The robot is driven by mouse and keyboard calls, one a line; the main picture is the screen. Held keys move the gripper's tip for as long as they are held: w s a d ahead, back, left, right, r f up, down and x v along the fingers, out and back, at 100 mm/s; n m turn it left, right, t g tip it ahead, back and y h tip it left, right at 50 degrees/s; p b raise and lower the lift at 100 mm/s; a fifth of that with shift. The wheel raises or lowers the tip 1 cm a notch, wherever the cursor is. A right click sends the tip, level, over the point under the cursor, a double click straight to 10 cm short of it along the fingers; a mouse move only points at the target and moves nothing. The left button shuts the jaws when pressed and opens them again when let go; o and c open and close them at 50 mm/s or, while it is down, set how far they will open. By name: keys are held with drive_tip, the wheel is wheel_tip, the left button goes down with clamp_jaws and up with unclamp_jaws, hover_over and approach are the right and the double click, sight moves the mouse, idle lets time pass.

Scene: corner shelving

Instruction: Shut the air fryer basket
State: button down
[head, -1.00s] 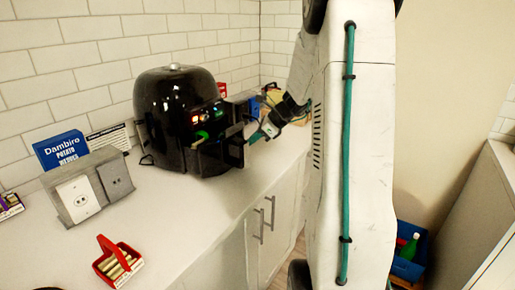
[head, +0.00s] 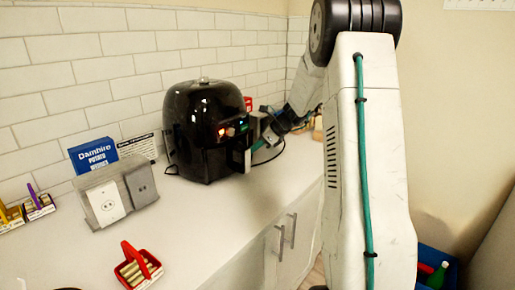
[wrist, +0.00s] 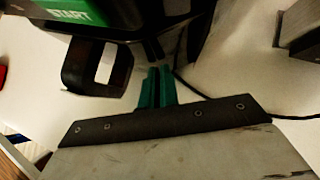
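The black air fryer (head: 195,125) stands upright on the counter against the tiled wall. Its basket front looks close in to the body; a small gap cannot be ruled out. The dark basket handle (head: 241,160) juts out from the front and shows as a loop in the wrist view (wrist: 72,72). My gripper (head: 256,146) is just right of the handle. In the wrist view its green fingers (wrist: 157,72) are together with nothing between them, beside the handle. Whether they touch the fryer is unclear. The green START label (wrist: 72,14) is above the handle.
A grey outlet box (head: 118,197), a blue Dambiro box (head: 93,155) and a red basket (head: 138,268) stand left on the counter (head: 200,212). A black cable (wrist: 225,105) lies near my fingers. A blue crate (head: 437,264) is low at right.

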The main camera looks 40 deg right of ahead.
drive_tip(key=shift+w+a+r, duration=0.1)
drive_tip(key=shift+w+a, duration=0.1)
drive_tip(key=s+d+r, duration=0.7)
drive_tip(key=s, duration=0.2)
drive_tip(key=shift+s, duration=0.15)
